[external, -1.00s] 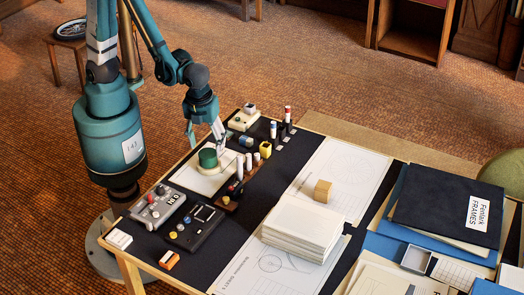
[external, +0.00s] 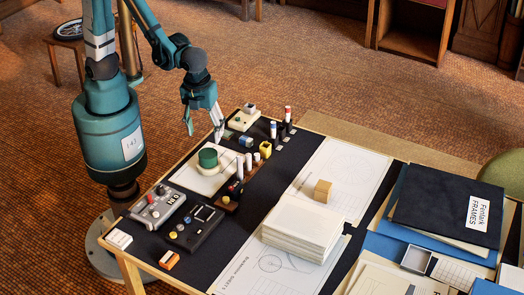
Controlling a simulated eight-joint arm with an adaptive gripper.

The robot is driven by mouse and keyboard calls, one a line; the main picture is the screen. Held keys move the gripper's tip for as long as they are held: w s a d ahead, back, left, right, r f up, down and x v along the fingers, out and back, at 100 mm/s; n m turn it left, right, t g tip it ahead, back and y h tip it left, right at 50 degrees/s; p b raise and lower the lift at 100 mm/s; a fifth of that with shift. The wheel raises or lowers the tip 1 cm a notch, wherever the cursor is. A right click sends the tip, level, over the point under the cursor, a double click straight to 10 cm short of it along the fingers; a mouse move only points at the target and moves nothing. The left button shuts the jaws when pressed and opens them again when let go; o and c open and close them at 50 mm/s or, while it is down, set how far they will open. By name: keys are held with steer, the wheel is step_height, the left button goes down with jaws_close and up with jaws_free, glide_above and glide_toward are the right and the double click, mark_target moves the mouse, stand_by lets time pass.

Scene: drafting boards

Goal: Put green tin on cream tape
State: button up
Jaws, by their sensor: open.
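The green tin (external: 208,157) stands upright at the left part of the table. It rests on the cream tape (external: 210,170), a low pale ring whose rim shows around the tin's base. The ring lies on a white sheet. My gripper (external: 203,132) is above and slightly behind the tin, pointing down. Its fingers are spread and empty, clear of the tin.
A wooden rack with white cylinders (external: 240,170) stands just right of the tin. A grey device (external: 158,206) and a black device (external: 193,227) lie in front. A paper stack (external: 302,228) and a wooden block (external: 322,190) are further right.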

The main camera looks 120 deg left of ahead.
steer(key=shift+r, duration=0.1)
stand_by(0.3)
steer(key=s+a+r+n+t, duration=0.1)
steer(key=s+r+n+t, duration=0.2)
steer(key=r+n, duration=0.4)
steer(key=s+a+r+n+t+h, duration=0.1)
steer(key=s+r+n+t, duration=0.3)
steer(key=r, duration=0.7)
steer(key=s+n, duration=0.2)
steer(key=n, duration=0.2)
steer(key=shift+s+t, duration=0.25)
steer(key=shift+t, duration=0.05)
